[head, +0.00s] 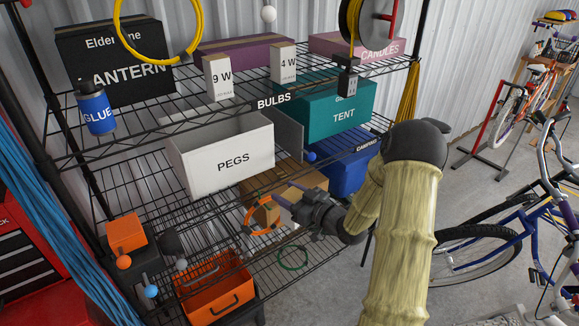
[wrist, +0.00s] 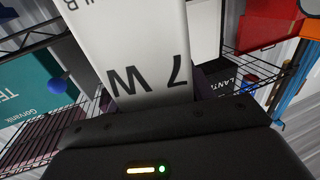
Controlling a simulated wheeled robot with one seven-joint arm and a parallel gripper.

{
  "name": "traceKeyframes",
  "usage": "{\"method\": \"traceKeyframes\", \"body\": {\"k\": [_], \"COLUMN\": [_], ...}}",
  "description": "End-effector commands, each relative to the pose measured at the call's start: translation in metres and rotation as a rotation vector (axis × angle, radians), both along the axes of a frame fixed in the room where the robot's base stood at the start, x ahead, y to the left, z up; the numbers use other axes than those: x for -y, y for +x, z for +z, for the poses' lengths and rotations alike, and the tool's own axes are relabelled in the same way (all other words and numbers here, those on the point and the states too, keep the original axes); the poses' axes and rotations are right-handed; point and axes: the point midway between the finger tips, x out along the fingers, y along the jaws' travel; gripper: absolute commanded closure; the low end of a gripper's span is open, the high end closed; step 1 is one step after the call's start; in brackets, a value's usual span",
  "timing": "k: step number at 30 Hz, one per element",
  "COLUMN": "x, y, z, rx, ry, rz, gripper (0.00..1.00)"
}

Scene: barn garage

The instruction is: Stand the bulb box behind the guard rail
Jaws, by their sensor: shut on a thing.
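The bulb box (wrist: 145,60) is white, marked "7 W", and shows large and upside down in the wrist view, in front of the gripper body. My gripper (head: 308,210) is shut on it. In the head view the gripper is low, by the lower shelves, and I cannot make out the held box there. The guard rail (head: 235,119) is the dark bar along the upper shelf's front, with a "BULBS" label. Behind it stand a "9 W" box (head: 218,78) and a "4 W" box (head: 283,63), upright with a gap between them.
A black lantern box (head: 75,50), blue glue bottle (head: 95,108) and teal tent box (head: 335,108) are also on the rack. A white pegs bin (head: 222,155) stands below the rail. A yellow coil (head: 190,45) hangs above. Bicycles (head: 470,245) stand to the right.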

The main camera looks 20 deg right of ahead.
Motion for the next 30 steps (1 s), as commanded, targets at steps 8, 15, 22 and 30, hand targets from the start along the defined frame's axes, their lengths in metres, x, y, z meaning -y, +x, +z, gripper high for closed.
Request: {"method": "traceKeyframes", "body": {"k": [8,15,22,30], "x": [-0.009,-0.020,-0.029,-0.040], "y": [-0.016,-0.036,-0.058,-0.085], "z": [-0.087,-0.147,-0.193,-0.237], "rx": [0.002,0.009,0.015,0.010], "ry": [0.020,0.027,0.027,0.021], "rz": [-0.070,-0.176,-0.306,-0.476], "gripper": [0.70,0.70,0.70,0.70]}}
